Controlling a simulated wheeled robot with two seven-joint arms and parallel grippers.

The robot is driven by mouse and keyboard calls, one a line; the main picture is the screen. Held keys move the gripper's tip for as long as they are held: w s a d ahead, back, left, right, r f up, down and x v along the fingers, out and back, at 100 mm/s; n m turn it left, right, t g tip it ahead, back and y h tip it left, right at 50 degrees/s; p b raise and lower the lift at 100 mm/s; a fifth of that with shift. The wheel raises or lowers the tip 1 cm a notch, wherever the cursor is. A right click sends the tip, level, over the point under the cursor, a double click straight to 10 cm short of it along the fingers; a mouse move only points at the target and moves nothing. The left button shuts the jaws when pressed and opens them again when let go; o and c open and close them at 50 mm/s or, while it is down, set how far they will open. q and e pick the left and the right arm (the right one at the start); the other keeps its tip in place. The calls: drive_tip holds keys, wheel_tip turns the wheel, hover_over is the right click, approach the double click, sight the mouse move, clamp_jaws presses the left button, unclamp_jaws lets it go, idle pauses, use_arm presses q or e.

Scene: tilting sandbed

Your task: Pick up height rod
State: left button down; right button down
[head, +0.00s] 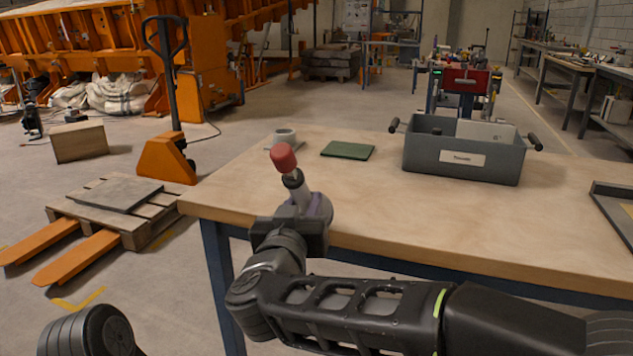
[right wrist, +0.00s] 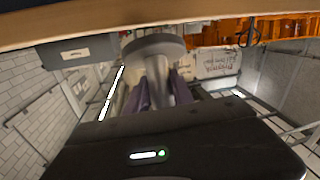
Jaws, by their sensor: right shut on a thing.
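The height rod (head: 284,158) shows in the head view as a short rod with a red knob, a black band and a grey shaft. It leans a little to the left near the table's front left edge. My right gripper (head: 305,205) is shut on its lower part, which the gripper partly hides. In the right wrist view, my purple fingers (right wrist: 160,92) close around a grey stem with a wide round grey end (right wrist: 154,46). My left gripper is out of view.
The wooden table (head: 390,215) holds a white round thing (head: 285,135), a green pad (head: 348,150), a grey labelled tote (head: 465,158) and a dark tray (head: 612,215) at right. The table's front middle is clear. An orange pallet truck (head: 165,155) stands left.

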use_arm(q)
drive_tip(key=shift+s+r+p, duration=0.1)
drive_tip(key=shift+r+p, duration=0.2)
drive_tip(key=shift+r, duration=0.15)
use_arm(e)
drive_tip(key=s, duration=0.2)
drive_tip(key=s+a, duration=0.1)
drive_tip(key=s, duration=0.1)
drive_tip(key=shift+a, duration=0.1)
use_arm(q)
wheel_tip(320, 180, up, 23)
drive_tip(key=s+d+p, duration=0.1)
drive_tip(key=p, duration=2.2)
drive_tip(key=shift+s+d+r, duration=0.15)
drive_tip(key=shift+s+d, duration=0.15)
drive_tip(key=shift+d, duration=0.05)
use_arm(e)
drive_tip(key=g+y, duration=0.1)
drive_tip(key=g, duration=0.5)
drive_tip(key=shift+w+m, duration=0.1)
drive_tip(key=shift+m, duration=0.3)
